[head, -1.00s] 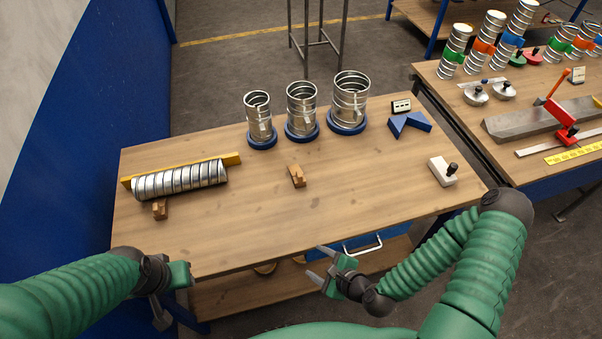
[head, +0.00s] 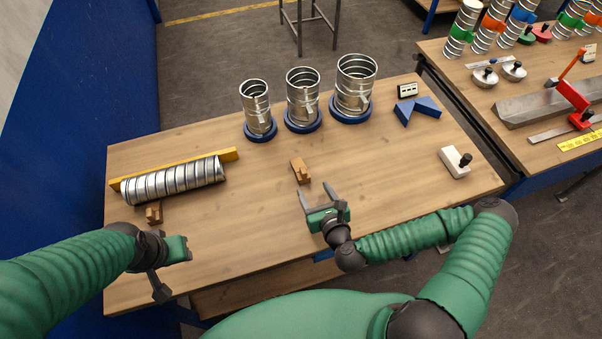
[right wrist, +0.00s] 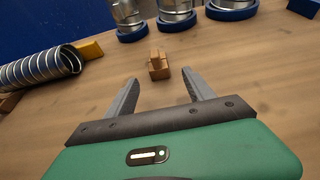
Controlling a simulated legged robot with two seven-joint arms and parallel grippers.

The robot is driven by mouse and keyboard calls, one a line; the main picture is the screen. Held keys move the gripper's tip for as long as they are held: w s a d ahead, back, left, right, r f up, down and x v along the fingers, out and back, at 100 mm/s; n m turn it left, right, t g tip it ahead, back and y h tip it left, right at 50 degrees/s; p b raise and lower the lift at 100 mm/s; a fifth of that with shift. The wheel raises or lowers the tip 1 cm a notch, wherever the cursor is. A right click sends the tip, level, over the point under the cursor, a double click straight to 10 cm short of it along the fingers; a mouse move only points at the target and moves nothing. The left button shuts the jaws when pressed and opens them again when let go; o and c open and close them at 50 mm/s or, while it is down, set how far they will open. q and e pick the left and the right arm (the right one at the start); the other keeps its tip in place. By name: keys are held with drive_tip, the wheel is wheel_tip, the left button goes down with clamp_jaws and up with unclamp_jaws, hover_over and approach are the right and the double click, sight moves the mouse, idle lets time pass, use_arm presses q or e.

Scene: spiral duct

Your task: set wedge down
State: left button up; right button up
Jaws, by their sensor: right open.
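A small brown wooden wedge (head: 300,171) lies on the bench near its middle. A second wooden wedge (head: 153,213) sits against the front of the spiral duct (head: 175,181) at the left. My right gripper (head: 317,190) is open and empty above the bench, just in front of the middle wedge. In the right wrist view the middle wedge (right wrist: 158,66) shows just beyond and between the two fingertips (right wrist: 161,78), with nothing held. My left gripper (head: 168,268) hangs by the front left edge of the bench; its jaw opening is not clear.
A yellow bar (head: 228,155) lies behind the duct. Several duct pieces (head: 303,97) stand on blue rings at the back. Bench surface (head: 240,225) in front is clear.

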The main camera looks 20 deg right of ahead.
sight(306, 177)
drive_tip(key=p+x, duration=0.1)
drive_tip(key=x, duration=0.6)
drive_tip(key=shift+w+a, duration=0.1)
drive_tip(key=shift+w, duration=0.25)
drive_tip(key=x, duration=0.1)
drive_tip(key=p+x, duration=0.1)
drive_tip(key=x, duration=0.1)
drive_tip(key=shift+w+a+r+p, duration=0.2)
drive_tip(key=shift+w+p, duration=0.1)
drive_tip(key=shift+p, duration=0.1)
drive_tip(key=shift+w+d+f, duration=0.1)
drive_tip(key=shift+w+f, duration=0.1)
drive_tip(key=shift+w, duration=0.15)
drive_tip(key=shift+w+f, duration=0.2)
use_arm(q)
drive_tip(key=r, duration=0.1)
drive_tip(key=w+r, duration=0.1)
drive_tip(key=r, duration=0.1)
use_arm(e)
clamp_jaws()
